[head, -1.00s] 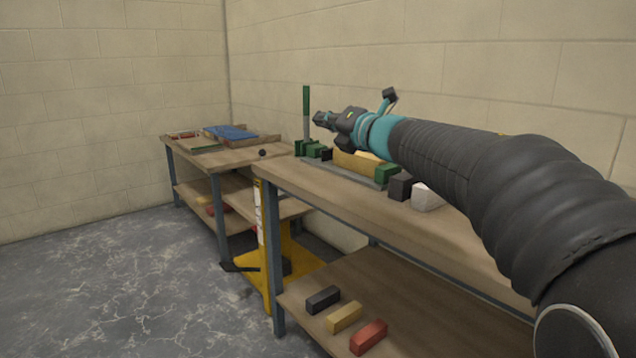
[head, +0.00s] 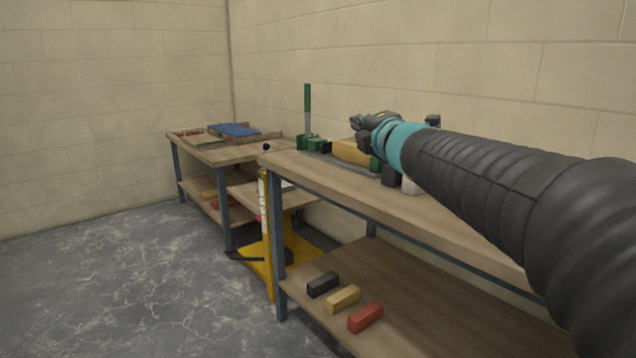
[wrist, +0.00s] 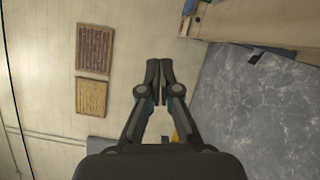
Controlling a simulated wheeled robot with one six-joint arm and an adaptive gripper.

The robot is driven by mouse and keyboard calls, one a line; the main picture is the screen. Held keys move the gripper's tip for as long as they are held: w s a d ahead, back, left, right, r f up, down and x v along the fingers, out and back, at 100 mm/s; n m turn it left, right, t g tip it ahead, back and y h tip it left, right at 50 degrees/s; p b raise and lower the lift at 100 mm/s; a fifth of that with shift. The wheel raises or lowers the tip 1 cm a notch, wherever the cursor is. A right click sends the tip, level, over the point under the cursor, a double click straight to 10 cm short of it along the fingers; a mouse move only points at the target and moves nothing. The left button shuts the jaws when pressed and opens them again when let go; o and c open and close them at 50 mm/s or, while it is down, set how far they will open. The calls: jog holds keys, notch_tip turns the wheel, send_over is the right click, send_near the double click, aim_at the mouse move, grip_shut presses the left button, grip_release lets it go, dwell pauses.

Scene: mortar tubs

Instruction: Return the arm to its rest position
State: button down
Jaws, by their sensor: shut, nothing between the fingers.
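My gripper (head: 357,121) is raised above the near workbench (head: 300,170) in the head view, at the end of my outstretched arm. In the wrist view the two fingers of my gripper (wrist: 159,72) are together with nothing between them. The fingers are clear of the bench and of the things on it. My arm hides part of the bench top at the right.
A green tool with an upright handle (head: 307,100) stands on the bench, beside a yellow block (head: 352,152). Black, yellow and red bricks lie on the lower shelf (head: 420,300). A yellow lift cart (head: 262,250) stands between the benches. Floor (head: 120,290) at left is clear.

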jog(key=s+d+f+m+g+h, duration=0.2)
jog(key=s+d+f+m+h, duration=0.25)
jog(key=s+f+m, duration=0.3)
jog(key=s+d+f+m+g+h, duration=0.2)
jog(key=s+d+f+m+h, duration=0.1)
jog(key=s+d+f+m, duration=0.45)
jog(key=s+a+f+m+g+y, duration=0.1)
jog(key=s+f+m+g, duration=0.3)
jog(key=s+f, duration=0.4)
jog(key=s+a+f+m+g+y, duration=0.1)
jog(key=s+a+f+m+g, duration=0.2)
jog(key=s+f+m, duration=0.2)
jog(key=s+f, duration=0.3)
jog(key=s, duration=0.4)
jog(key=shift+a+m+g, duration=0.3)
jog(key=shift+a+g, duration=0.05)
jog(key=shift+g, duration=0.05)
